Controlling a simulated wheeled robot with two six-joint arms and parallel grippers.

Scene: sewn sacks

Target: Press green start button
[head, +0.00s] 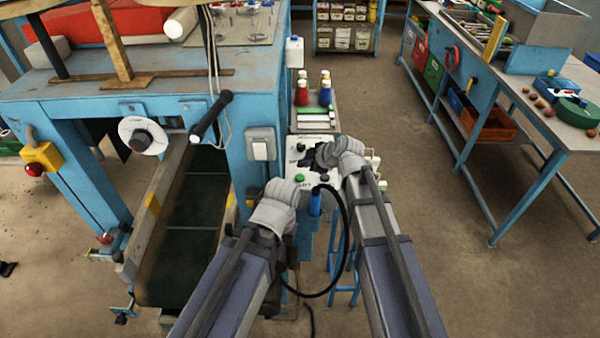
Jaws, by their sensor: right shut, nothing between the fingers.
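A white control panel (294,153) is mounted on the right side of the blue machine. My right gripper (325,154) is shut and empty, in front of the panel's upper right part, above the two buttons in the picture. It hides part of the panel; I cannot tell whether it touches it. My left gripper (282,188) is just left of and below the green button. Its fingers are too bunched to tell open from shut.
A conveyor belt (190,220) runs down at the left. A black cable (340,268) loops below the panel between my arms. A blue stool (344,262) stands under it. Thread spools (325,97) stand behind the panel. A blue workbench (530,130) is at the right, with clear floor before it.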

